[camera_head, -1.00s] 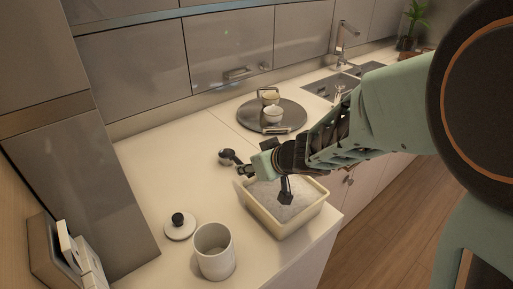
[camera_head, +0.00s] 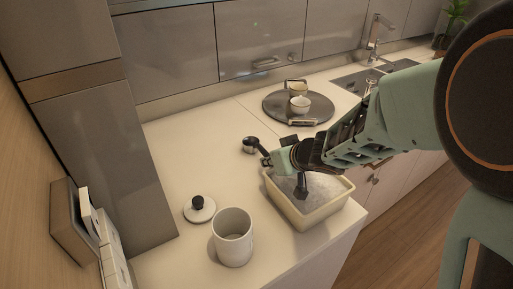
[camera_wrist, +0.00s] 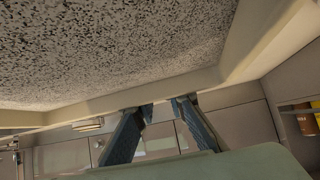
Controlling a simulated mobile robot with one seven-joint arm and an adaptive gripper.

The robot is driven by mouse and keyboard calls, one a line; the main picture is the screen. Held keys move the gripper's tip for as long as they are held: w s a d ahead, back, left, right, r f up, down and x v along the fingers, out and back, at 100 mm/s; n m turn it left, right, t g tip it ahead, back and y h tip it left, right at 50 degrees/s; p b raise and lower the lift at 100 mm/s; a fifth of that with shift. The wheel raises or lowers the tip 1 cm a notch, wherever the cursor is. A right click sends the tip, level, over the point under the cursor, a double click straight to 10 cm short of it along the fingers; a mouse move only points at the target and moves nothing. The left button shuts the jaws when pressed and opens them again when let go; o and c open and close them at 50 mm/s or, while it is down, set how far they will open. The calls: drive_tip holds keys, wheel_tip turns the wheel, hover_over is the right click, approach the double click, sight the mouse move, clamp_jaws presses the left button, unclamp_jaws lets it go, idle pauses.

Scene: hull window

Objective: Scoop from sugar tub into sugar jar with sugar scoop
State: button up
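The sugar tub (camera_head: 335,210) is a cream, open rectangular box of pale grains near the counter's front edge. Its wall and speckled sugar fill the upper wrist view (camera_wrist: 110,45). The sugar jar (camera_head: 232,245) is a white, lidless cylinder left of the tub. My gripper (camera_head: 266,160) is above the tub's back-left rim. In the wrist view, its two fingers (camera_wrist: 164,106) stand apart with nothing visible between them.
A white lid with a black knob (camera_head: 199,209) lies behind the jar. The counter left of the scoop is clear. A tall grey cabinet stands left.

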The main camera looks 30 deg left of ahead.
clamp_jaws()
drive_tip(key=shift+r+p, duration=1.65)
drive_tip(key=shift+p, duration=0.35)
drive_tip(key=shift+r+p, duration=2.9)
drive_tip(key=shift+p, duration=0.4)
drive_tip(key=shift+f, duration=0.1)
